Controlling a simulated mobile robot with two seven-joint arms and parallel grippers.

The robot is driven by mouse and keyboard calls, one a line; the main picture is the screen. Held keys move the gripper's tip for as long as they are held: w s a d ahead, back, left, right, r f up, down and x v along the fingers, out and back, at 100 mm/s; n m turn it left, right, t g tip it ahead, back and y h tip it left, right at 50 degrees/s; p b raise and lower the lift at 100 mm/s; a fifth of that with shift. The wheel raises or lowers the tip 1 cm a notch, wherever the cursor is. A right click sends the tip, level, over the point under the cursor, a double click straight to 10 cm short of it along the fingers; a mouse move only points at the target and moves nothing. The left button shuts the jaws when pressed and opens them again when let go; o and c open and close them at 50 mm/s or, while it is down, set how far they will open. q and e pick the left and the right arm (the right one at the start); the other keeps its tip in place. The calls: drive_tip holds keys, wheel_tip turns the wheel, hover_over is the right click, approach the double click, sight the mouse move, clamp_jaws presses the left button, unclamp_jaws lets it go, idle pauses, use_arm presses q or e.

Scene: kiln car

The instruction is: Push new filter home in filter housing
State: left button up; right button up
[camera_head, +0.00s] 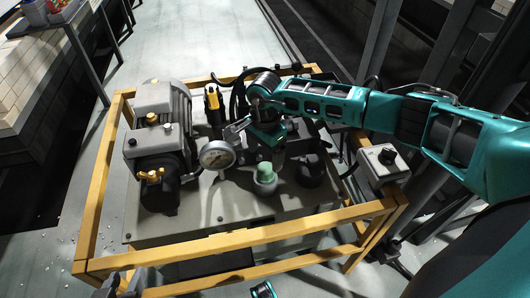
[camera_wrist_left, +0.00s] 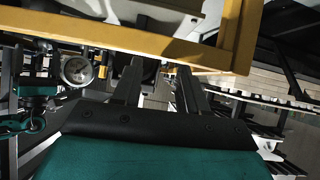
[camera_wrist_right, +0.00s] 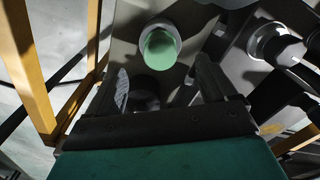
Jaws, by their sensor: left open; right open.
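The new filter (camera_head: 265,171) is a pale green cylinder. It stands in the light grey filter housing (camera_head: 265,187) on the machine's top plate, with its green end sticking out. In the right wrist view the filter (camera_wrist_right: 160,49) lies just beyond my right gripper (camera_wrist_right: 163,84), whose fingers are apart with nothing between them. How deep the filter sits inside the housing is hidden. My left gripper (camera_head: 119,287) is low at the front left, outside the yellow frame. In the left wrist view its fingers (camera_wrist_left: 159,80) are apart and empty.
A yellow frame (camera_head: 235,242) surrounds the machine. A pressure gauge (camera_head: 217,155) stands left of the housing, and a dark round part (camera_head: 308,171) to its right. A grey motor unit (camera_head: 160,140) is at the left, a control box (camera_head: 383,164) at the right.

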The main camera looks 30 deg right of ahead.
use_arm(q)
drive_tip(key=shift+s+a+r+p, duration=0.2)
drive_tip(key=shift+s+a+p, duration=0.05)
drive_tip(key=shift+p, duration=0.35)
use_arm(e)
drive_tip(key=shift+r, duration=0.95)
drive_tip(key=shift+r, duration=0.1)
